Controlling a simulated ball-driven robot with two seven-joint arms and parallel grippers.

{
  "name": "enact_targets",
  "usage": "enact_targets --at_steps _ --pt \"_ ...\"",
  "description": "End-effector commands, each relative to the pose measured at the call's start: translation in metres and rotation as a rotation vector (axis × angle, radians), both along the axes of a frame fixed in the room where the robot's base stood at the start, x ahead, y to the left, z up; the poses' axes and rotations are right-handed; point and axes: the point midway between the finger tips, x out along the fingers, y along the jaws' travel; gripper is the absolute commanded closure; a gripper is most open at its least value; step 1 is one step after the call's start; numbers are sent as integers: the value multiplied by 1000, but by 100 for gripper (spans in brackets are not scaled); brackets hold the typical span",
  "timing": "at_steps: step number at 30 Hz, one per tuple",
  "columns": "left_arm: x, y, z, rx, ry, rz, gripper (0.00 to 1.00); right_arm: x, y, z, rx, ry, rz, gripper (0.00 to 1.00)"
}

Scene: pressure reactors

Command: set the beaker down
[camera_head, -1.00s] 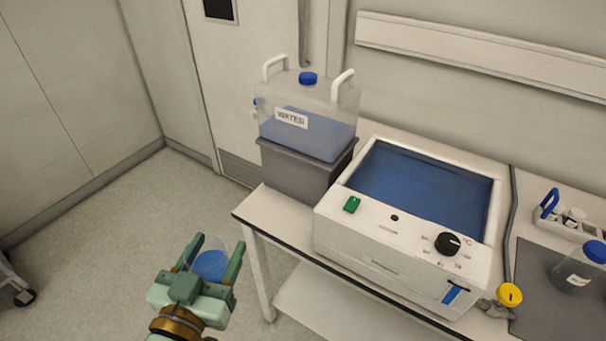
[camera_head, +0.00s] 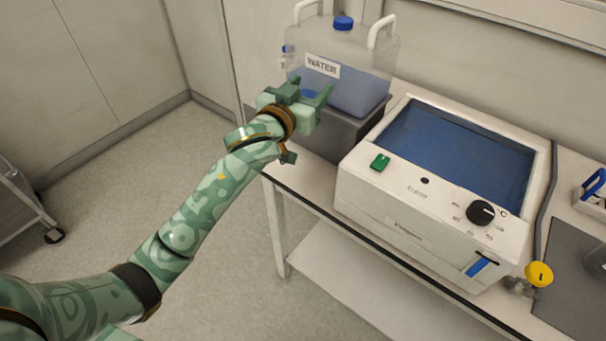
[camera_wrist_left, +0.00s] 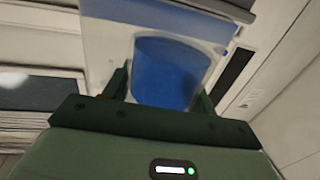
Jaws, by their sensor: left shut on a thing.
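My left gripper (camera_head: 307,96) is shut on the beaker and holds it in front of the water container, at the left end of the bench. In the left wrist view the clear beaker (camera_wrist_left: 170,72) with blue liquid sits between the two green fingers. In the head view the gripper hides most of the beaker, and only a bit of blue shows between the fingers. I cannot tell whether its base touches anything. My right gripper is not in view.
The water container (camera_head: 352,65) with white handles stands on a grey block (camera_head: 338,132). Right of it is a white water bath (camera_head: 395,205) with a green switch and black knob. A yellow-handled valve (camera_head: 538,274) and dark mat (camera_head: 578,285) lie farther right.

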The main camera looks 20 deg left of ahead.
Motion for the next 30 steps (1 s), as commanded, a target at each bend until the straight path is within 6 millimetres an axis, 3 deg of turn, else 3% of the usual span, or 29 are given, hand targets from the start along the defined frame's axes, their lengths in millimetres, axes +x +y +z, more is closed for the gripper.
enact_targets --at_steps 3,14,17,24,30 --pt "2 2 -12 0 -2 9 75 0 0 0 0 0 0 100" --pt "2 4 -19 0 -2 14 75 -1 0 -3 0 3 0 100" --pt "3 4 -41 2 3 15 75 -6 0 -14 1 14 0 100" --pt "3 3 -117 1 7 14 75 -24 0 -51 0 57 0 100" --pt "2 3 -144 0 1 14 75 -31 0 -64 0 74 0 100"
